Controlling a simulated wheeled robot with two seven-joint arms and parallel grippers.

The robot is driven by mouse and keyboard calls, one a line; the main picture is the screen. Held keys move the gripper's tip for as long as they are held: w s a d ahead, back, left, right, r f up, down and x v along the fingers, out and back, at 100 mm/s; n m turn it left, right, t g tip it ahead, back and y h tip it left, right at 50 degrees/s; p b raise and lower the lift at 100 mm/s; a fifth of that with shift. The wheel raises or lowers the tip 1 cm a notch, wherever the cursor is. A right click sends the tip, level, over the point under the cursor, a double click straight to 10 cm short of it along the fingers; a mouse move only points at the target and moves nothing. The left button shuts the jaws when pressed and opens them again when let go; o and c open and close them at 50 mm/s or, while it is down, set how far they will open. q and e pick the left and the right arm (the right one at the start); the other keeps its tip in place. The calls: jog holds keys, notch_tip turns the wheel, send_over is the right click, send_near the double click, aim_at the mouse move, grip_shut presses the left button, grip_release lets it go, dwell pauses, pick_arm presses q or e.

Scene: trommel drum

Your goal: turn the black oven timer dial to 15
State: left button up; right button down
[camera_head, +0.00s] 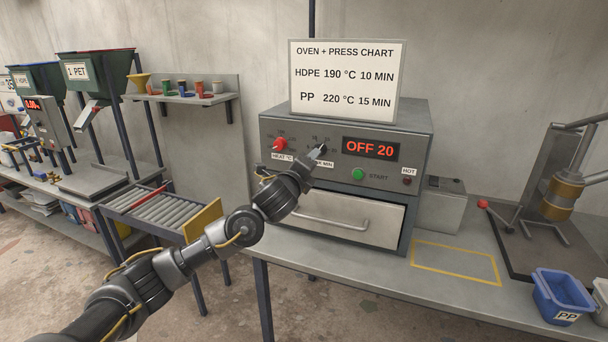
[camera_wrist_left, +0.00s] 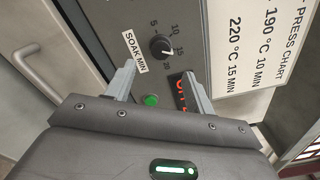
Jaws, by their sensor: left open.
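The black timer dial (camera_wrist_left: 161,47) is on the grey oven front, beside the SOAK MIN label (camera_wrist_left: 134,53) in the left wrist view. Its white pointer points down and right in that view, past the 15 mark. The oven display (camera_head: 371,148) reads OFF 20. My left gripper (camera_wrist_left: 158,70) is open, with its two fingers apart and the dial showing beyond the gap between their tips; I see no contact. In the head view the left gripper (camera_head: 316,156) is at the dial and largely hides it. My right gripper is in neither view.
The red heat knob (camera_head: 280,144) is left of the timer dial. The green START button (camera_head: 358,174) is below the display, and the oven drawer handle (camera_head: 335,222) is below that. A chart (camera_head: 346,80) stands on the oven top.

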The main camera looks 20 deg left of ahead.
pick_arm(q)
jog(key=s, duration=0.3)
jog(key=shift+s+a+b, duration=0.15)
jog(key=shift+s+b, duration=0.05)
jog(key=shift+b, duration=0.1)
